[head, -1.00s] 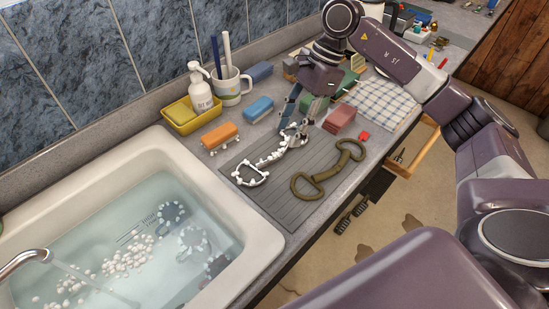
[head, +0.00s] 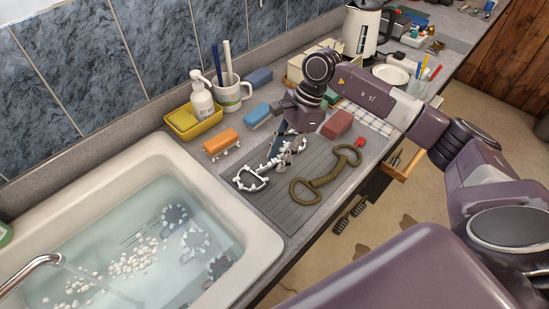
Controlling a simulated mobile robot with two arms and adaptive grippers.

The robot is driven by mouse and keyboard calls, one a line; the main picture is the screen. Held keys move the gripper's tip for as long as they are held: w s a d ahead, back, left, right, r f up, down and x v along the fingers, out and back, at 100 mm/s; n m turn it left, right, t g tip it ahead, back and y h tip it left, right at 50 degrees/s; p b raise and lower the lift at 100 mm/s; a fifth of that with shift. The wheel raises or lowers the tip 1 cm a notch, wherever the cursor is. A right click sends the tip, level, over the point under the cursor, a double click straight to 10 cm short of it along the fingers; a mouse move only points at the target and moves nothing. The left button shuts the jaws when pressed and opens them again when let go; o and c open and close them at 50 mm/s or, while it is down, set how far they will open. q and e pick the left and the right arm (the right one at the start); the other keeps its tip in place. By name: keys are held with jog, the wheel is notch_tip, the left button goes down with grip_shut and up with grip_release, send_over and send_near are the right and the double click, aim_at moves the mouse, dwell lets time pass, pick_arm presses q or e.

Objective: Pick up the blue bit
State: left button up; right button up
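A bit coated in white foam (head: 251,181) lies on the ribbed grey drainboard (head: 284,209); the foam hides most of its colour. An olive-brown bit (head: 321,183) lies to its right. A dark, ringed foamy shape (head: 191,240), possibly another bit, lies blurred under the sink water. I cannot tell which is the blue one. My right gripper (head: 285,152) points down at the far end of the foam-coated bit. Its fingers look apart, on either side of that end, partly hiding it; contact is unclear. My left gripper is not in view.
The filled sink (head: 262,232) has a running tap (head: 35,262). Behind the drainboard are an orange brush (head: 220,141), a blue sponge (head: 256,115), a yellow caddy (head: 194,124) and a mug (head: 232,94). A drawer (head: 411,157) is open.

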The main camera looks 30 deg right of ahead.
grip_shut()
jog(key=shift+r, duration=0.1)
dwell(0.3)
